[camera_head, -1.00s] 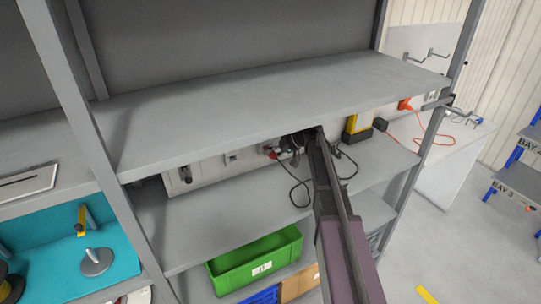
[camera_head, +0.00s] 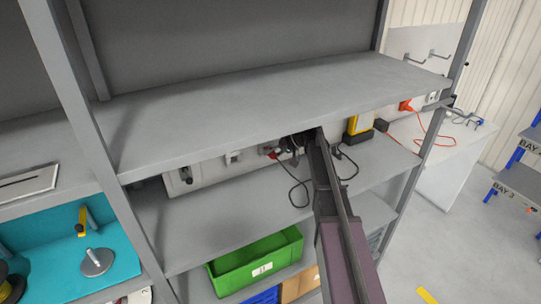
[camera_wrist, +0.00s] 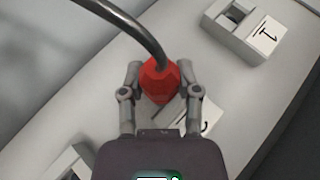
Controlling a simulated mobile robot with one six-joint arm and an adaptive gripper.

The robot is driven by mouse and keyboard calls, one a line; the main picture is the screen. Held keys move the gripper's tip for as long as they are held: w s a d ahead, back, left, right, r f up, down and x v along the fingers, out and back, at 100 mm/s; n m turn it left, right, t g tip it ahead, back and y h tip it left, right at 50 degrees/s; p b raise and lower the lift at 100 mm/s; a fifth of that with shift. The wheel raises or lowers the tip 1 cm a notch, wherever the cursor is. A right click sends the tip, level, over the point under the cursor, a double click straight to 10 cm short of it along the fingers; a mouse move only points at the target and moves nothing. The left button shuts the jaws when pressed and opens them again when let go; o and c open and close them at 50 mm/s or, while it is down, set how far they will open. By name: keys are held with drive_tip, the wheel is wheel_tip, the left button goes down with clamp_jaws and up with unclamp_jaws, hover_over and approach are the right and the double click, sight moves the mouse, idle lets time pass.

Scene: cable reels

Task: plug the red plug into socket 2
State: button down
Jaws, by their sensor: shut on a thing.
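The red plug (camera_wrist: 160,80) is between the two fingers of my gripper (camera_wrist: 158,92) in the wrist view, with its dark cable (camera_wrist: 130,20) curving up and left. My gripper is shut on it, in front of the pale socket panel (camera_wrist: 110,55). A partly covered white label (camera_wrist: 206,116) lies just beside the plug; its mark is mostly hidden. The socket behind the plug is hidden, and I cannot tell whether the plug is seated. In the head view, my gripper (camera_head: 296,143) is under the upper shelf at the panel (camera_head: 208,171), with a little red of the plug (camera_head: 272,154) showing.
Another socket (camera_wrist: 234,18) with a label marked 1 (camera_wrist: 266,36) is at upper right in the wrist view. The upper shelf (camera_head: 250,100) overhangs closely. A dark cable (camera_head: 291,192) loops onto the lower shelf (camera_head: 215,220). A yellow-and-black object (camera_head: 357,127) stands to the right.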

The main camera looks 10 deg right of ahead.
drive_tip(key=shift+w+a, duration=0.1)
drive_tip(key=shift+w, duration=0.2)
idle(0.5)
drive_tip(key=shift+c, duration=1.2)
unclamp_jaws()
drive_tip(key=shift+o, duration=1.2)
drive_tip(key=shift+r, duration=0.1)
drive_tip(key=s+p+v, duration=0.1)
drive_tip(key=p+v, duration=0.2)
drive_tip(key=v, duration=0.4)
drive_tip(key=shift+s+f+p, duration=0.25)
drive_tip(key=shift+f+p, duration=0.1)
